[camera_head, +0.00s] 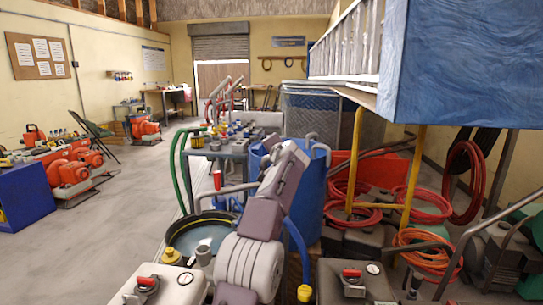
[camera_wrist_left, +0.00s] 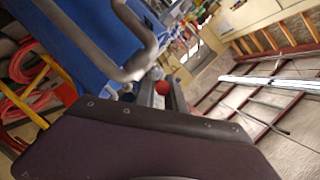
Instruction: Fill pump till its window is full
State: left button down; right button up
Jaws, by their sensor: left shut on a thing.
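My left arm rises through the middle of the head view, its wrist over the blue barrel (camera_head: 312,208); its fingers are hidden there. In the left wrist view my left gripper (camera_wrist_left: 135,92) shows as a dark body whose fingertips are barely visible. A grey bent tube (camera_wrist_left: 148,45) runs down to the jaws, and they appear shut on it. A light grey unit (camera_head: 178,292) with a red cap and round dial stands at the bottom left. A dark grey unit (camera_head: 338,282) with a red cap and dial stands at the bottom right. Which is the pump, and its window level, I cannot tell.
A black-rimmed tub of water (camera_head: 182,226) stands left of my arm. Red hose coils (camera_head: 425,205) lie at the right, beside a yellow frame (camera_head: 413,180). A blue box (camera_head: 465,65) overhangs at the upper right.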

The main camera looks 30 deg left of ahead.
pick_arm(q)
jog(key=shift+d+f+n+g, duration=0.2)
jog(key=shift+f+n+g, duration=0.1)
jog(key=shift+g, duration=0.1)
jog(key=c, duration=1.4)
grip_release()
jog(key=shift+r, duration=0.2)
jog(key=shift+s+d+y, duration=0.2)
jog(key=shift+y, duration=0.1)
jog(key=b+v, duration=0.2)
jog(key=v, duration=0.6)
jog(key=shift+s+d, duration=0.15)
jog(key=shift+s, duration=0.1)
jog(key=shift+r, duration=0.15)
